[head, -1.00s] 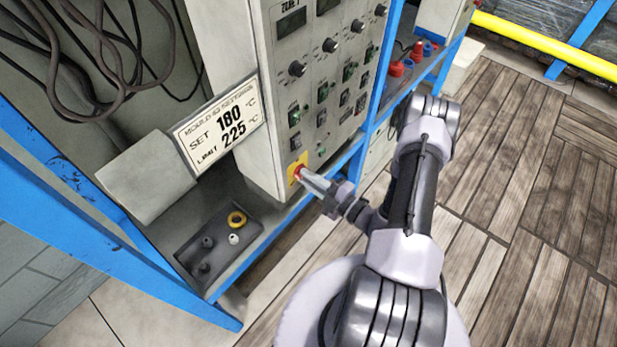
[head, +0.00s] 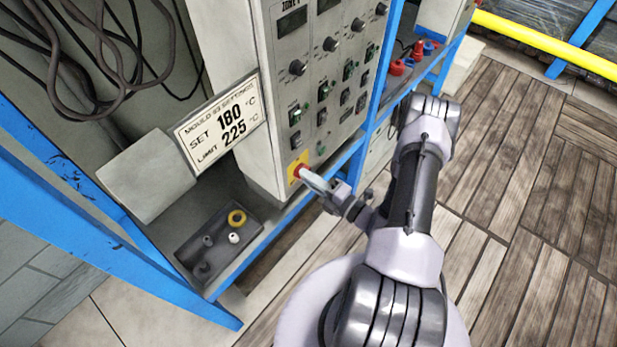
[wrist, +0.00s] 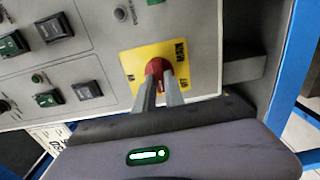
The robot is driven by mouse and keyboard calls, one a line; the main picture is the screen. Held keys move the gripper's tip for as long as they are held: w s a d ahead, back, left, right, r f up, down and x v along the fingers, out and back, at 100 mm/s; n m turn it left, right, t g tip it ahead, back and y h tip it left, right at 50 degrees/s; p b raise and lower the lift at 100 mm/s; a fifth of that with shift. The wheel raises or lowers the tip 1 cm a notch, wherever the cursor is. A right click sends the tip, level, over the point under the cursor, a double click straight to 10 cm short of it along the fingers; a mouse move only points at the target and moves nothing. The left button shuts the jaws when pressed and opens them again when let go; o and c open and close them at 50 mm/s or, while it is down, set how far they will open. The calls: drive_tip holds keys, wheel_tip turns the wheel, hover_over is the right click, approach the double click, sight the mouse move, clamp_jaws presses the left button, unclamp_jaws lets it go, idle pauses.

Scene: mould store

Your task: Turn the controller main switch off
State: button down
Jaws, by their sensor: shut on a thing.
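The main switch is a red knob (wrist: 156,67) on a yellow plate (wrist: 139,56), low on the front of the grey controller cabinet (head: 240,110). The plate also shows in the head view (head: 293,166). Small dark lettering is on the plate, turned sideways in the wrist view. My gripper (wrist: 160,84) has its two fingers on either side of the red knob, shut on it. In the head view my gripper (head: 306,174) reaches the knob from the lower right. The fingers hide part of the knob, so I cannot tell its exact setting.
A settings sign (head: 220,122) and a dark tray (head: 187,248) with small parts are left of the cabinet. Blue frame rails (head: 275,229) run close below. The wooden floor on the right is clear.

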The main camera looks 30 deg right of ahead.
drive_tip(key=c, duration=1.4)
unclamp_jaws()
drive_tip(key=shift+c, duration=0.2)
drive_tip(key=shift+s, duration=0.15)
drive_tip(key=p+v, duration=0.3)
drive_tip(key=v, duration=1.4)
